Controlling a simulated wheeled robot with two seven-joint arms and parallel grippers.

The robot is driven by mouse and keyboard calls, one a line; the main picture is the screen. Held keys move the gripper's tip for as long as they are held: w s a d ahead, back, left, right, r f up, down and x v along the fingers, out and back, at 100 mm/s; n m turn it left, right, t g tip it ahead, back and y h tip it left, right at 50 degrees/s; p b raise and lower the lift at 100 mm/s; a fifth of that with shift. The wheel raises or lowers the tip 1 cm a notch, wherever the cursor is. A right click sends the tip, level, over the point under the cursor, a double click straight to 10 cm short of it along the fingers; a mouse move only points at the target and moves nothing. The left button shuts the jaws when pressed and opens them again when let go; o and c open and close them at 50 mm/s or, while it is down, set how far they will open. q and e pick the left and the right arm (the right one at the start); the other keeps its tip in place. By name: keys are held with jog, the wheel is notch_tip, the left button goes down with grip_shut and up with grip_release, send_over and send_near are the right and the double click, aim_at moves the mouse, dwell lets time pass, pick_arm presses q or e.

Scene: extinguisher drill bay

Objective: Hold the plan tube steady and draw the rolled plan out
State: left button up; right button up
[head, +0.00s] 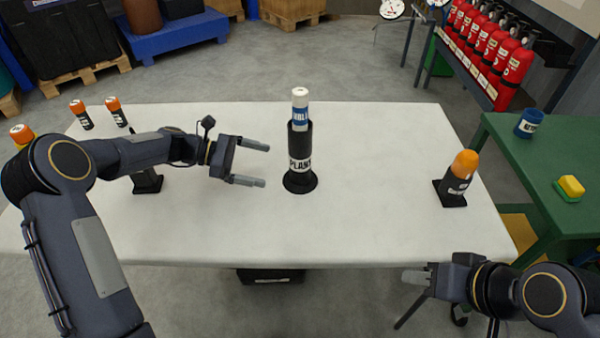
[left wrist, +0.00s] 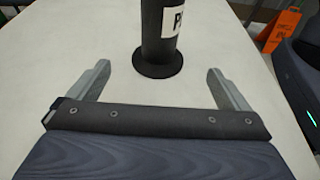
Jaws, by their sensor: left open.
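The black plan tube (head: 301,146) stands upright on its round base near the middle of the white table. Its label begins "PLAN". The rolled plan (head: 300,98), white with a blue band, sticks up out of the tube's top. My left gripper (head: 265,165) is open and empty, to the left of the tube and pointing at it. In the left wrist view the tube's lower part (left wrist: 160,45) is ahead, beyond the spread fingers and apart from them. My right gripper (head: 415,278) is low at the table's front right, far from the tube; its finger gap is unclear.
An orange-topped black holder (head: 459,178) stands on the white table (head: 380,225) at right, another black stand (head: 147,182) behind my left forearm. Orange-capped cylinders (head: 116,111) are at far left. A green table (head: 545,175) stands at right. The table around the tube is clear.

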aim_at(291, 170)
pick_arm(q)
jog(key=shift+w+d+f+b, duration=0.1)
jog(key=shift+d+f+b, duration=0.25)
jog(key=shift+d, duration=0.2)
jog(key=b+x, duration=0.2)
jog(key=x, duration=0.3)
jog(key=shift+a+f, duration=0.1)
jog(key=x, duration=0.3)
jog(key=shift+r, duration=0.25)
jog(key=shift+d+f, duration=0.2)
jog(key=shift+d, duration=0.4)
